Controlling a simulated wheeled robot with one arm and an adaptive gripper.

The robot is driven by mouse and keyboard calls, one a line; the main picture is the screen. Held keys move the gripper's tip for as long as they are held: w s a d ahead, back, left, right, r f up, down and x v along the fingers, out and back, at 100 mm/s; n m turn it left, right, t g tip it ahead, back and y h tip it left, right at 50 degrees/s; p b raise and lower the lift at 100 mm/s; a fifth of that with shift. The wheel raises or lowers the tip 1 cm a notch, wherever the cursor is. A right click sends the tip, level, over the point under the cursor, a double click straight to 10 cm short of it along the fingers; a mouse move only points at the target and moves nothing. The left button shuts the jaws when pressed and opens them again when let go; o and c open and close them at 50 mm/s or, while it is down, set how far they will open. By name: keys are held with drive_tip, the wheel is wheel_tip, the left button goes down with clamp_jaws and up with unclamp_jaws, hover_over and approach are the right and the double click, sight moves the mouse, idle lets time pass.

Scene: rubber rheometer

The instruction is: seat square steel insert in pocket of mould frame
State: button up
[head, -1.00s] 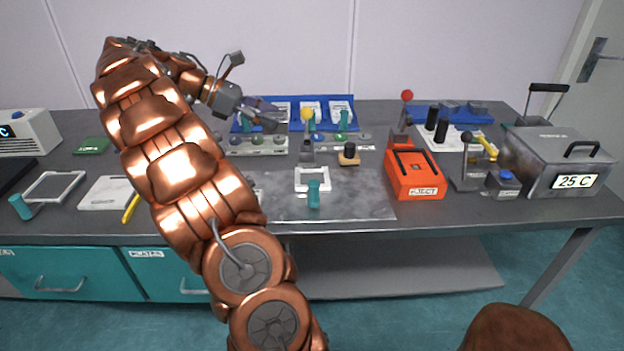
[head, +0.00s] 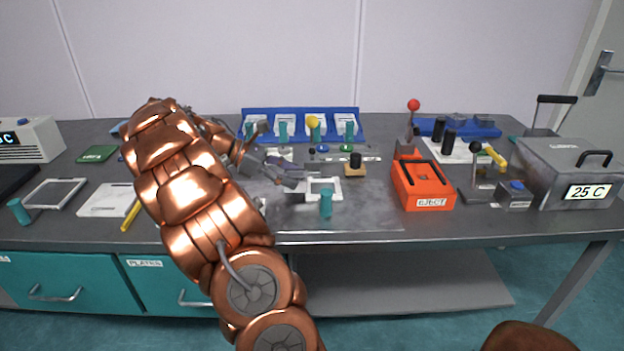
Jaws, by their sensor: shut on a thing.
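The mould frame (head: 337,195) is a pale square frame with a dark open middle and a teal handle (head: 326,204) toward the front. It lies flat on a grey steel plate on the bench. My gripper (head: 301,180) is at the frame's back left side, reaching in from the left, its tips close to or just above the frame's left edge. It is shut on a small grey piece, apparently the square steel insert, which is mostly hidden by the fingers. I cannot tell whether the piece touches the frame.
A blue rack (head: 358,121) with several teal-handled plates stands behind. A black-knobbed block (head: 355,166) sits behind right of the frame, and an orange EJECT station (head: 424,187) farther right. The steel plate (head: 372,212) is clear at right.

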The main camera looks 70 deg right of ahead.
sight(306, 175)
drive_tip(key=shift+s+d+r, duration=0.1)
drive_tip(key=shift+s+d, duration=0.2)
drive_tip(key=shift+s, duration=0.35)
drive_tip(key=shift+s+d, duration=0.25)
drive_tip(key=shift+s, duration=0.4)
drive_tip(key=x, duration=0.3)
drive_tip(key=shift+s+r, duration=0.15)
drive_tip(key=shift+s, duration=0.1)
drive_tip(key=shift+c, duration=0.7)
clamp_jaws()
drive_tip(key=o, duration=1.3)
unclamp_jaws()
drive_tip(key=shift+w+d+f, duration=0.1)
drive_tip(key=shift+w+f, duration=0.1)
drive_tip(key=shift+o, duration=1.3)
drive_tip(key=shift+r, duration=0.1)
